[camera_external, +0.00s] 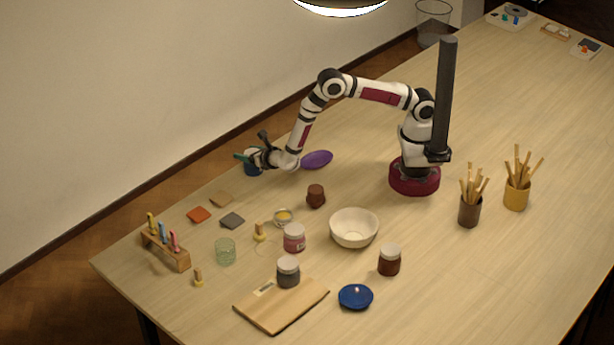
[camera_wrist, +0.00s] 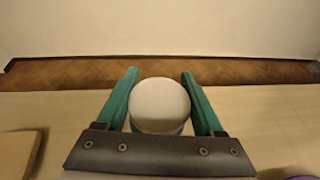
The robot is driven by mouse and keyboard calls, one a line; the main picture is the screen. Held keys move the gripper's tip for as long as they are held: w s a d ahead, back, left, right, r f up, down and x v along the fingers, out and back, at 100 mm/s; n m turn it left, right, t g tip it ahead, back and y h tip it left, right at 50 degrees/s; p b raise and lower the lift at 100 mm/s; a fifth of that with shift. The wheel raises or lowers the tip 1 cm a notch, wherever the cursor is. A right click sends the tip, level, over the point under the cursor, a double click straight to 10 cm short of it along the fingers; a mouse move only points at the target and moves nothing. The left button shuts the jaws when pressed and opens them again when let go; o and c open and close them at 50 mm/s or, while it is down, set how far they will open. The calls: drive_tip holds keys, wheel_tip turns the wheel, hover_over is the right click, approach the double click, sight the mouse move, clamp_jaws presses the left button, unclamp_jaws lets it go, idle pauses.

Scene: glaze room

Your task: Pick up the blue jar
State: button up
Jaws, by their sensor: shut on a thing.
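The blue jar (camera_external: 252,169) is near the far left edge of the table, partly hidden by my gripper (camera_external: 249,157). In the wrist view its round white lid (camera_wrist: 160,104) sits between the two green fingers of my gripper (camera_wrist: 160,75), with a sliver of blue below it. The fingers are shut on the jar, one on each side. I cannot tell whether its base touches the table.
A purple dish (camera_external: 316,159) lies just right of the gripper. Tiles (camera_external: 199,214), a brown jar (camera_external: 316,196) and a tool rack (camera_external: 167,247) stand nearer the front. A white bowl (camera_external: 354,228) is farther right. The table's back edge is close behind the jar.

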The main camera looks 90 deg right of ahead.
clamp_jaws()
